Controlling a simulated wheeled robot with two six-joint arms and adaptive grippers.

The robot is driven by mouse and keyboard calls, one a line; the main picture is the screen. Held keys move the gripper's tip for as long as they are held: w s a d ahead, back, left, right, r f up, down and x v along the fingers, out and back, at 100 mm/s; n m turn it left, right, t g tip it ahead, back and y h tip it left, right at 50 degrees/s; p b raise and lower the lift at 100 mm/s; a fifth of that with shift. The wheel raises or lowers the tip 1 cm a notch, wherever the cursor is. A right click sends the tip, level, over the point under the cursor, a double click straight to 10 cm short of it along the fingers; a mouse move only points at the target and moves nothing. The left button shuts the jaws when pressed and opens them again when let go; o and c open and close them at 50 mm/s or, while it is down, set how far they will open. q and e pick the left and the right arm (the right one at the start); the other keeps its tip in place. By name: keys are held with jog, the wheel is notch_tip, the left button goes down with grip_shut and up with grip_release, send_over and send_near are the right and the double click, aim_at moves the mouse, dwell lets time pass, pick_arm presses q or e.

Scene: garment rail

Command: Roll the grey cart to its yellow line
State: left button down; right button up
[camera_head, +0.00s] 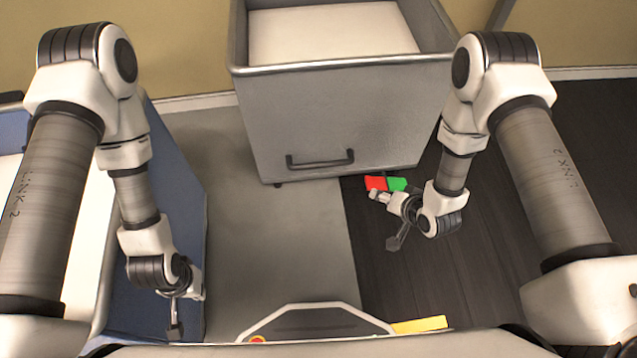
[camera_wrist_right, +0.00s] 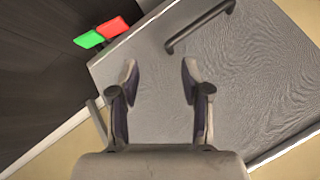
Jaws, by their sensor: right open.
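The grey cart (camera_head: 345,115) stands upright against the back wall, with a pale load inside. Its dark bar handle (camera_head: 320,159) is low on the front; the handle also shows in the right wrist view (camera_wrist_right: 200,27). A red and green piece (camera_head: 385,184) sticks out at the cart's lower right edge. My right gripper (camera_head: 382,197) is open and empty near this piece; in the wrist view its fingers (camera_wrist_right: 160,80) are spread before the grey panel, apart from the handle. My left gripper (camera_head: 175,328) hangs beside the blue cart, its jaws unclear. A yellow strip (camera_head: 420,325) shows partly behind my base.
A blue cart (camera_head: 180,220) with a pale inside stands at the left, close to my left arm. Grey floor (camera_head: 265,240) and dark floor (camera_head: 440,290) lie clear before the grey cart. The yellowish wall (camera_head: 180,50) is behind it.

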jog(key=w+a+f+m+t+y+b, duration=0.2)
jog(key=w+a+f+t+y+b, duration=0.3)
jog(key=w+f+b, duration=0.7)
jog(key=y+b, duration=0.6)
jog(key=b, duration=0.6)
send_near(317, 166)
jog(key=w+a, duration=0.2)
jog(key=b+x, duration=0.1)
jog(key=x, duration=0.1)
jog(key=b+x, duration=0.1)
jog(key=x, duration=0.1)
jog(key=f+b+x, duration=0.1)
jog(key=x, duration=0.1)
jog(key=shift+w+a, duration=0.1)
jog(key=shift+w, duration=0.2)
jog(key=shift+w+a+r, duration=0.3)
jog(key=shift+w+a, duration=0.05)
pick_arm(q)
notch_tip(317, 166, down, 31)
jog(key=shift+w, duration=0.2)
pick_arm(e)
grip_shut()
